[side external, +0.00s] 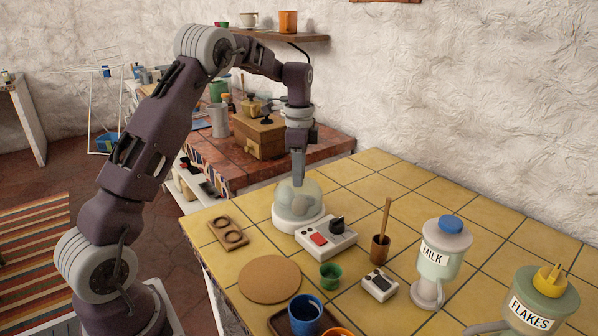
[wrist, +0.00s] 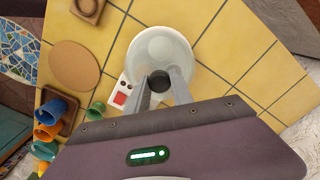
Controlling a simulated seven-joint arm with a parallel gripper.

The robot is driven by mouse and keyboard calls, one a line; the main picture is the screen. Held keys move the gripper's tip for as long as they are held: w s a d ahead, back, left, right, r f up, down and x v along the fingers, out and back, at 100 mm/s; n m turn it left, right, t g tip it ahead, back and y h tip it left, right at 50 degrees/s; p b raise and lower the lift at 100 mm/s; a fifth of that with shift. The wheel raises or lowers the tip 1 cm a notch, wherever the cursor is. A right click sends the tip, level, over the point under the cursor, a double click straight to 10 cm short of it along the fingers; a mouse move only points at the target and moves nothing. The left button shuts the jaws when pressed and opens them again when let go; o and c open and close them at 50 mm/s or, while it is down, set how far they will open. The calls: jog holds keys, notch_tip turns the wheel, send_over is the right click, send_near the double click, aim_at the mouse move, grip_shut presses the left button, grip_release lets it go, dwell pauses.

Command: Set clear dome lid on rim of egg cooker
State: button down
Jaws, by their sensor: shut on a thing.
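The clear dome lid (side external: 285,197) is over the round white egg cooker (side external: 299,225) on the yellow tiled counter. Pale rounded shapes show through it. My gripper (side external: 298,183) points straight down at the top of the dome and is shut on the lid. In the wrist view, my fingertips (wrist: 160,82) are at a dark round knob, and the dome lid (wrist: 161,48) looks roughly centred over the cooker's pale ring. I cannot tell whether the lid's edge touches the cooker's rim or is slightly above it.
A control box (side external: 325,238) with a red switch and black knob adjoins the cooker. Nearby are a wooden two-hole holder (side external: 228,232), cork mat (side external: 270,279), green cup (side external: 330,276), brown pot with stick (side external: 381,247), timer (side external: 380,285) and milk dispenser (side external: 443,255). Tiles behind are clear.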

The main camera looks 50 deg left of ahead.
dwell(0.4)
jog(key=c, duration=1)
grip_release()
jog(key=shift+c, duration=0.2)
jog(key=shift+r, duration=3.45)
